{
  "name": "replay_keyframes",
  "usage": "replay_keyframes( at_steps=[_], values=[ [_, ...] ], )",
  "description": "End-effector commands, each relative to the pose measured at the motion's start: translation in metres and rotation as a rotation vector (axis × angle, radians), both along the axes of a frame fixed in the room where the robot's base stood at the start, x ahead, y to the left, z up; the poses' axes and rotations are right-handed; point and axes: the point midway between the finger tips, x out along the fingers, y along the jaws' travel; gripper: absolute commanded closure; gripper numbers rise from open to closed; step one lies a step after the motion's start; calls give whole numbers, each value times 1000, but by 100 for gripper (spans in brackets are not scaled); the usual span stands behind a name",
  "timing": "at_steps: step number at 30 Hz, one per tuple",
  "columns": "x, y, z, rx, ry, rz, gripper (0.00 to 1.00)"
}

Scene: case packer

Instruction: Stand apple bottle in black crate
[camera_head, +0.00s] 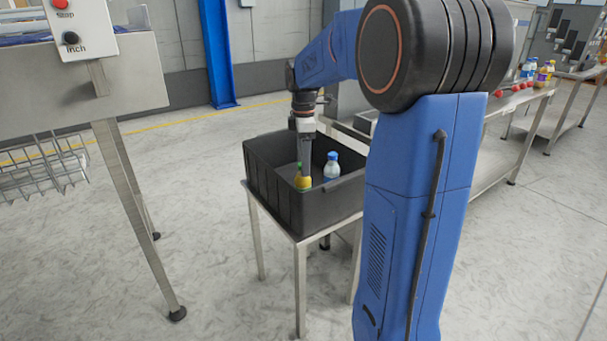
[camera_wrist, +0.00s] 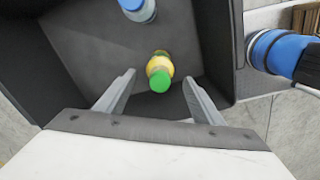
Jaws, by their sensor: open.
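The apple bottle, yellow with a green cap, stands inside the black crate near its front wall; it shows in the head view (camera_head: 303,182) and in the wrist view (camera_wrist: 160,69). The black crate (camera_head: 275,200) sits on a small metal stand, and its dark wall fills much of the wrist view (camera_wrist: 216,40). My gripper (camera_wrist: 158,98) is open, reaching down into the crate. Its two fingers lie apart on either side of the bottle's green cap in the wrist view. In the head view my gripper (camera_head: 305,165) partly hides the bottle's surroundings.
A white bottle with a blue cap (camera_head: 332,167) stands in the crate right of the apple bottle; it also shows in the wrist view (camera_wrist: 137,8). A steel machine with a wire basket (camera_head: 40,178) is at left. A long bench (camera_head: 500,160) with red items stands at right.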

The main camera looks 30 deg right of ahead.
Motion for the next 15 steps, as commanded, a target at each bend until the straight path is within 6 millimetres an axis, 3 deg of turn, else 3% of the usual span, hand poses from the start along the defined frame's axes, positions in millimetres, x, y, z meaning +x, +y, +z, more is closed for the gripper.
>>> replay_keyframes(
  at_steps=[3,10,15],
  values=[
    [0,0,19,-1,-2,0,39],
    [-1,1,36,0,-1,-3,39],
    [-20,17,44,-6,-26,-67,39]
  ],
)
